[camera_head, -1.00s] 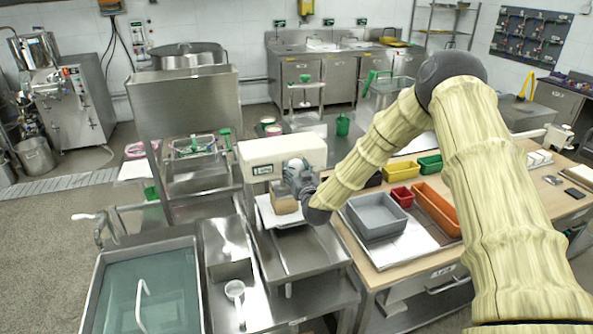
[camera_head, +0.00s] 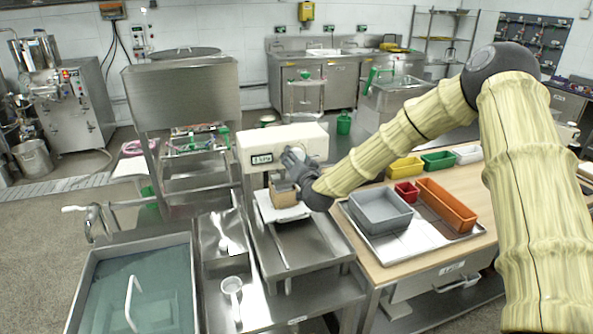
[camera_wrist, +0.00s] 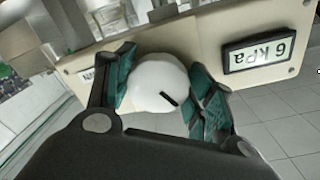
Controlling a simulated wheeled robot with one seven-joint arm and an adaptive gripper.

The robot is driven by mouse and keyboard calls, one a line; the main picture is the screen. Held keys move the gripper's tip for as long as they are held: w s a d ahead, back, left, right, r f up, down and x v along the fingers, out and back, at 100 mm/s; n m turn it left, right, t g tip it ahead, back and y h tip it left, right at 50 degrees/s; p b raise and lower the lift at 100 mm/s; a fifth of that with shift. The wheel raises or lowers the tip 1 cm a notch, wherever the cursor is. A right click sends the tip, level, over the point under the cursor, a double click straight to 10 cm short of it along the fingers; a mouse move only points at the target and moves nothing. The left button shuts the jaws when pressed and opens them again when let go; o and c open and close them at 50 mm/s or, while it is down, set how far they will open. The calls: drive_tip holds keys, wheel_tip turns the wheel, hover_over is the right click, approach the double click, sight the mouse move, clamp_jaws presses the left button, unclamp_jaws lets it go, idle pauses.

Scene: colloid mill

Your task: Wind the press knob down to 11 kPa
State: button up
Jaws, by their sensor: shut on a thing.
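The press head (camera_head: 312,136) is a cream box with a small display (camera_head: 262,159) on its front. In the wrist view, the white round press knob (camera_wrist: 156,84) with a black index mark sits between the teal fingers of my gripper (camera_wrist: 168,92), which is shut on it. In the head view my gripper (camera_head: 298,168) is at the press front and largely hides the knob. A tan block (camera_head: 282,193) sits below the press head.
A grey bin (camera_head: 381,222), a red bin (camera_head: 406,190) and an orange bin (camera_head: 447,205) stand on the bench to the right. A water-filled sink (camera_head: 150,290) lies at the front left, with a white scoop (camera_head: 231,287) beside it.

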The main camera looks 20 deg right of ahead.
drive_tip(key=m+b, duration=0.3)
drive_tip(key=b, duration=0.1)
drive_tip(key=m+b, duration=0.2)
drive_tip(key=shift+d+f+m+b, duration=0.1)
drive_tip(key=shift+f+m+b, duration=0.15)
drive_tip(key=shift+m+b, duration=0.1)
drive_tip(key=m+b, duration=0.3)
drive_tip(key=b, duration=0.1)
drive_tip(key=shift+r, duration=0.2)
drive_tip(key=shift+r+m+b, duration=0.1)
drive_tip(key=shift+m+b, duration=0.45)
drive_tip(key=shift+m, duration=0.1)
drive_tip(key=shift+r, duration=0.1)
drive_tip(key=shift+y, duration=0.3)
drive_tip(key=o, duration=1)
drive_tip(key=shift+s, duration=0.1)
